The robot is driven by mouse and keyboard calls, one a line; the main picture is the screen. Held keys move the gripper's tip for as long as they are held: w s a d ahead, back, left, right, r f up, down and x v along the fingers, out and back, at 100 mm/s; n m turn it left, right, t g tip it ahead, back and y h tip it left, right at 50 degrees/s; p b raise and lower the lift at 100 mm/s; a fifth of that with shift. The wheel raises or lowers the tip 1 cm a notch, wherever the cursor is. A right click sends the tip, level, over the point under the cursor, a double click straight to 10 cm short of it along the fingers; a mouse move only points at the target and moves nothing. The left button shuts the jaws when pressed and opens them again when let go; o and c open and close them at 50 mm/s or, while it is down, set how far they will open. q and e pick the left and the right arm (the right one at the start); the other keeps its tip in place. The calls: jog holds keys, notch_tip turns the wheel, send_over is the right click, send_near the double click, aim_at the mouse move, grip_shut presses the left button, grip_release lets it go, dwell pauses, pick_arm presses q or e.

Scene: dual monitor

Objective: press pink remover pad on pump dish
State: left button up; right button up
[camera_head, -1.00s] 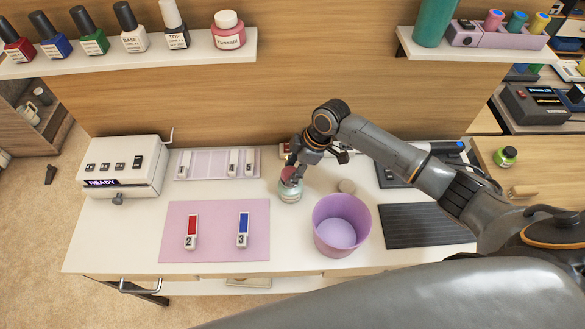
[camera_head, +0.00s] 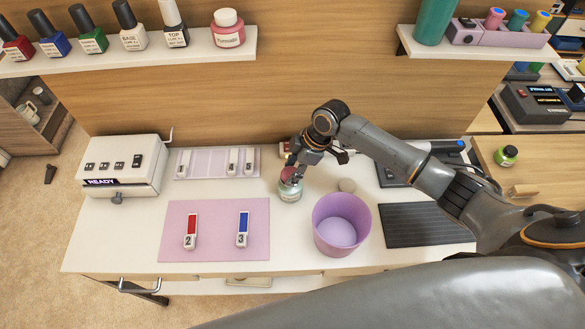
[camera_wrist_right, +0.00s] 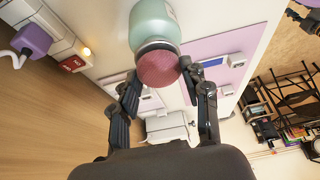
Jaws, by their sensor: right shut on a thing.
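The pump dish (camera_head: 290,191) is a pale green jar standing upright on the white desk, left of the purple bin. In the right wrist view its body (camera_wrist_right: 153,22) shows at the top, with a metallic rim facing the pad. The round pink remover pad (camera_wrist_right: 158,69) is between the two fingers of my right gripper (camera_wrist_right: 161,80), which is shut on it. In the head view the right gripper (camera_head: 297,174) is directly over the dish, with the pad at the dish top. They look in contact, but any thin gap is hidden. My left gripper is not in view.
A pink mat (camera_head: 218,249) with red (camera_head: 191,229) and blue (camera_head: 243,228) nail tips lies left. A white READY machine (camera_head: 124,166) stands far left.

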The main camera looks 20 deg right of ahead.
jog(key=shift+f+b, duration=0.4)
jog(key=shift+f, duration=0.35)
dwell(0.8)
jog(key=shift+r, duration=0.1)
notch_tip(320, 180, up, 7)
jog(key=p, duration=0.7)
